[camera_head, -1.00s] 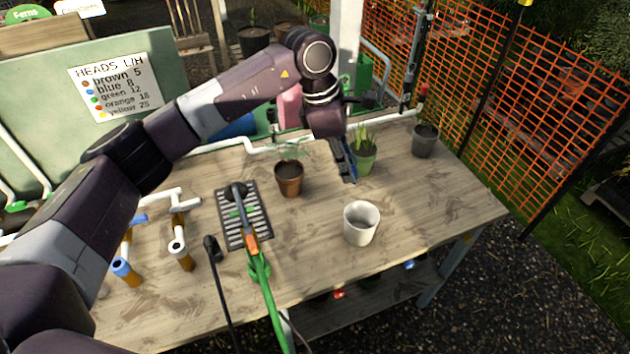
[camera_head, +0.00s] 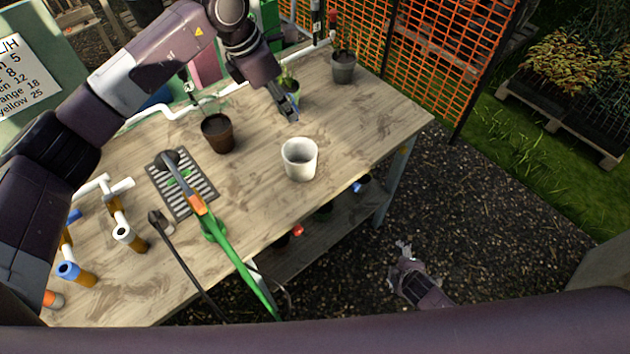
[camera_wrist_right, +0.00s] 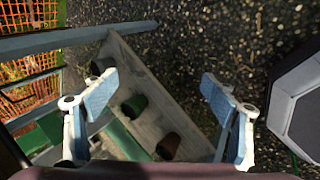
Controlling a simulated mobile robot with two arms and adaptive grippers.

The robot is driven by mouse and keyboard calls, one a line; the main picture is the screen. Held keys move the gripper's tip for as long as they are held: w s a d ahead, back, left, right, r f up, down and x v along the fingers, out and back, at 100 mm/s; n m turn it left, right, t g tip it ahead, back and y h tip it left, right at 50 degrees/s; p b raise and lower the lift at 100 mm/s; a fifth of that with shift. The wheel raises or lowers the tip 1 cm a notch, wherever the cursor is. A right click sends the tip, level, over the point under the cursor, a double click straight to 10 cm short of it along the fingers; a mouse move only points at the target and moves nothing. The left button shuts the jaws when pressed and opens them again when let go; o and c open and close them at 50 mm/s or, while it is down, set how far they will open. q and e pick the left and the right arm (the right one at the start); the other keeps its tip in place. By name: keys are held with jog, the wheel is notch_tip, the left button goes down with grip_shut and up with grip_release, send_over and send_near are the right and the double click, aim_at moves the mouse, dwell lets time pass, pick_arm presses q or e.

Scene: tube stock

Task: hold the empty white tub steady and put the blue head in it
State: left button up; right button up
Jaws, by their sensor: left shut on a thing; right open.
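The empty white tub (camera_head: 300,160) stands upright on the wooden table near its front edge. My left gripper (camera_head: 292,115) is above the table just behind the tub, apart from it, pointing down. It is shut on a small blue thing, apparently the blue head (camera_head: 297,101), mostly hidden by the fingers. My right gripper (camera_head: 404,248) is open and empty, low in front of the table's right end, over the gravel. In the right wrist view its spread fingers (camera_wrist_right: 157,100) have nothing between them.
A drain tray (camera_head: 160,190) with a green-handled wand lies left of the tub. A brown pot (camera_head: 218,134) and a dark pot (camera_head: 343,68) stand on the table (camera_head: 370,125). Pipes with blue and white tops stand at left. A lower shelf (camera_wrist_right: 135,75) holds pots.

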jog(key=w+a+r+n+t, duration=0.2)
jog(key=w+r+n, duration=0.4)
jog(key=r, duration=0.4)
jog(key=w+a+r+n+t, duration=0.3)
jog(key=w+r+n, duration=0.1)
jog(key=w+r, duration=0.55)
jog(key=a+r+n, duration=0.2)
jog(key=a+r+n+y, duration=0.1)
jog(key=a+r+n, duration=0.1)
jog(key=a, duration=0.1)
jog(key=a+r+n+y, duration=0.1)
jog(key=a+n, duration=0.1)
jog(key=a, duration=0.1)
jog(key=shift+s+a+r+t, duration=0.15)
jog(key=shift+s+r+t, duration=0.2)
jog(key=shift+r+t, duration=0.05)
jog(key=n+y, duration=0.3)
jog(key=n, duration=0.5)
send_near(296, 156)
jog(key=shift+t, duration=0.3)
jog(key=v, duration=0.5)
jog(key=shift+s+f, duration=0.15)
jog(key=shift+n, duration=0.3)
jog(key=x, duration=1.1)
jog(key=shift+w+a+f, duration=0.15)
jog(key=shift+w+a, duration=0.05)
jog(key=shift+w, duration=0.15)
